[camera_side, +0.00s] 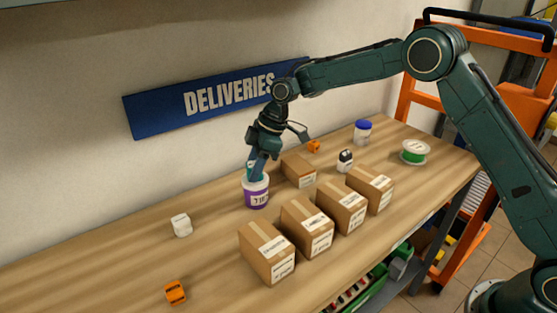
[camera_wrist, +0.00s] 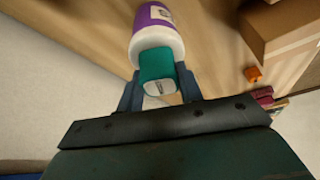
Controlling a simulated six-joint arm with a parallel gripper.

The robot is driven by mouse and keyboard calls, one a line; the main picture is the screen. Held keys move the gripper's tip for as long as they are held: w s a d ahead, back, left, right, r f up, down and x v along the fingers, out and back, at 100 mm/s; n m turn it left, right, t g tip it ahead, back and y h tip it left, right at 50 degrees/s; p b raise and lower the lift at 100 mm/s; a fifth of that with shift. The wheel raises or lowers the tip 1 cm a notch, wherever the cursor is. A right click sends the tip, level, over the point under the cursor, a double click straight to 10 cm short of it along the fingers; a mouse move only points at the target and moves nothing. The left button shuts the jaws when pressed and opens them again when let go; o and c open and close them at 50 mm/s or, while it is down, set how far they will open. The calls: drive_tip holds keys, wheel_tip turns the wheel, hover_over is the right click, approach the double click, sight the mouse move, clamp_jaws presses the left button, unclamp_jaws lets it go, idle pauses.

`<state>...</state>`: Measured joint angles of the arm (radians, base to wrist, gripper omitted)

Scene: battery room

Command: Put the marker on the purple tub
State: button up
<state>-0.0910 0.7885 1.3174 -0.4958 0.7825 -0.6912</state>
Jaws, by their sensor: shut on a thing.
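The purple tub (camera_side: 257,198) stands upright on the bench, white with a purple band, left of the cardboard boxes. It also shows at the top of the wrist view (camera_wrist: 152,17). My gripper (camera_side: 257,170) is directly above the tub, pointing down. In the wrist view my gripper (camera_wrist: 158,86) has its two fingers shut on a stubby teal piece with a pale end, which appears to be the marker (camera_wrist: 157,64). The marker lies against the tub's white top in that view; whether it touches cannot be told. In the side view the fingers partly hide the marker.
Several cardboard boxes (camera_side: 267,254) stand in a row right of the tub, another (camera_side: 298,171) close behind. A white block (camera_side: 181,225) and an orange item (camera_side: 175,293) lie left. A blue-lidded jar (camera_side: 363,132), dark-topped bottle (camera_side: 346,161) and green spool (camera_side: 415,152) stand right.

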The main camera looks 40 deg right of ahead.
drive_tip(key=shift+f, duration=0.15)
drive_tip(key=o, duration=1)
drive_tip(key=v, duration=1.2)
drive_tip(key=shift+s, duration=0.1)
drive_tip(key=shift+r, duration=0.2)
